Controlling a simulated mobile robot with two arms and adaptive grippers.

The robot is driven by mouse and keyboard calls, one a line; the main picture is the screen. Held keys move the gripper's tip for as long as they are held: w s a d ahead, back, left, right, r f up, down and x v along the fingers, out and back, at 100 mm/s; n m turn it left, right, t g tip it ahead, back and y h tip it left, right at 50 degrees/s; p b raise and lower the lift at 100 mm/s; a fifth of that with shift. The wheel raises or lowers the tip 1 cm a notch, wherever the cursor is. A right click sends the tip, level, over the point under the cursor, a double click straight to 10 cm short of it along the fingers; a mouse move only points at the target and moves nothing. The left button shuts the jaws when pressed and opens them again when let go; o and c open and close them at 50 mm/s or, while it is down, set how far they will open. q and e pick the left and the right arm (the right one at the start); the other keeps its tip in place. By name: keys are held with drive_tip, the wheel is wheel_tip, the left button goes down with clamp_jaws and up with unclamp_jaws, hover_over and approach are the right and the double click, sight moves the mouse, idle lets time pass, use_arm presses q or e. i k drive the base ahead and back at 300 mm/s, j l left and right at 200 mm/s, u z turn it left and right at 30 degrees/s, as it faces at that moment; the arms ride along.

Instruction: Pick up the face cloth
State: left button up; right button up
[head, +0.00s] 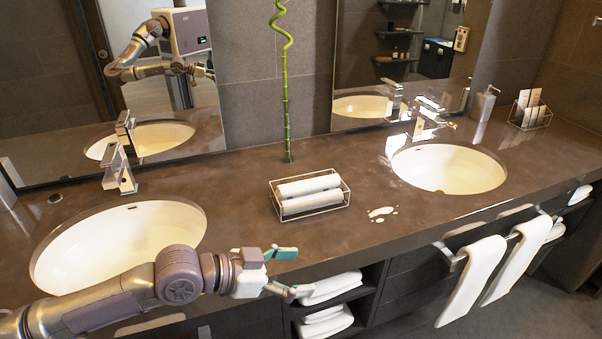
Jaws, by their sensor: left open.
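Rolled white cloths (308,186) lie side by side in a clear, thin-framed tray (345,202) on the brown counter, between the two sinks. I cannot tell which white cloth is the face cloth. My left gripper (298,272) is open and empty at the counter's front edge, below and left of the tray, apart from it. Its teal-padded fingers point right. Folded white cloths (332,288) sit on the shelf under the counter, partly hidden behind the lower finger. My right gripper is not in view.
The left sink (120,235) is partly hidden by my arm; the right sink (450,168) is clear. A tall green bamboo stalk (285,90) stands behind the tray. White patches (381,213) mark the counter right of it. Towels (472,280) hang on a front rail. A soap dispenser (484,103) stands back right.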

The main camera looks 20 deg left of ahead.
sight(291, 189)
drive_tip(key=i+j, duration=0.9)
